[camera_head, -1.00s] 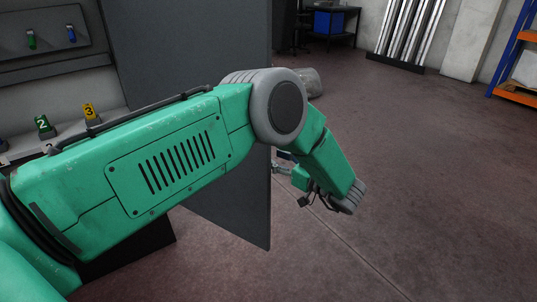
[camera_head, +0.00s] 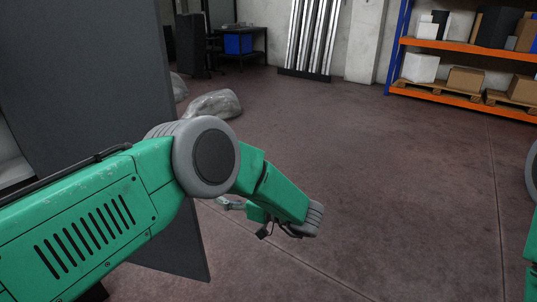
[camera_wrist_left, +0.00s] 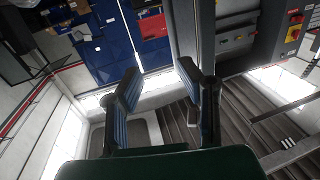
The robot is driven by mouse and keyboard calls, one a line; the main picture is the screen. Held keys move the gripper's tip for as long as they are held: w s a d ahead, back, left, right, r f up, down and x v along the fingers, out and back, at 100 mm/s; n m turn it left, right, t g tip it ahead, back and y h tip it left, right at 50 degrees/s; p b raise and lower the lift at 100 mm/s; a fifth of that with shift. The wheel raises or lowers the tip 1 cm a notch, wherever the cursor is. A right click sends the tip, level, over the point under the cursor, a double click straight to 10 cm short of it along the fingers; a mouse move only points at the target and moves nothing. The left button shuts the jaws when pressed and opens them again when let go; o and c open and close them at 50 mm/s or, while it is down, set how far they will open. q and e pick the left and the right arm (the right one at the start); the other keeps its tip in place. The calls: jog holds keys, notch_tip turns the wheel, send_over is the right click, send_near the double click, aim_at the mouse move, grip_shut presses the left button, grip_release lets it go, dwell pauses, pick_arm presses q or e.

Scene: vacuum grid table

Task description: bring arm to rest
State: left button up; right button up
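My left arm, green with grey joints, comes in from the left in the head view and bends down at its elbow. My left gripper (camera_head: 231,203) shows small behind the forearm, and its fingertips are hard to make out there. In the left wrist view the two dark, blue-padded fingers of this gripper (camera_wrist_left: 158,80) stand apart with nothing between them. Part of my right arm shows at the right edge of the head view. My right gripper is out of view.
A dark grey panel (camera_head: 90,70) stands close behind my left arm. A grey wrapped bundle (camera_head: 215,103) lies on the floor beyond. An orange and blue shelf (camera_head: 445,90) with boxes stands at the back right. The floor (camera_head: 390,180) in the middle is clear.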

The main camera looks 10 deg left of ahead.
pick_arm(q)
jog(key=s+a+f+m+t+h+p, duration=0.2)
jog(key=s+f+m+t+h+p, duration=0.45)
jog(key=f+m+h, duration=0.7)
jog(key=s+a+m+g+h, duration=0.1)
jog(key=s+g, duration=0.8)
jog(key=s, duration=2.2)
jog(key=m+h, duration=0.2)
jog(key=h, duration=0.1)
jog(key=shift+s+a, duration=0.15)
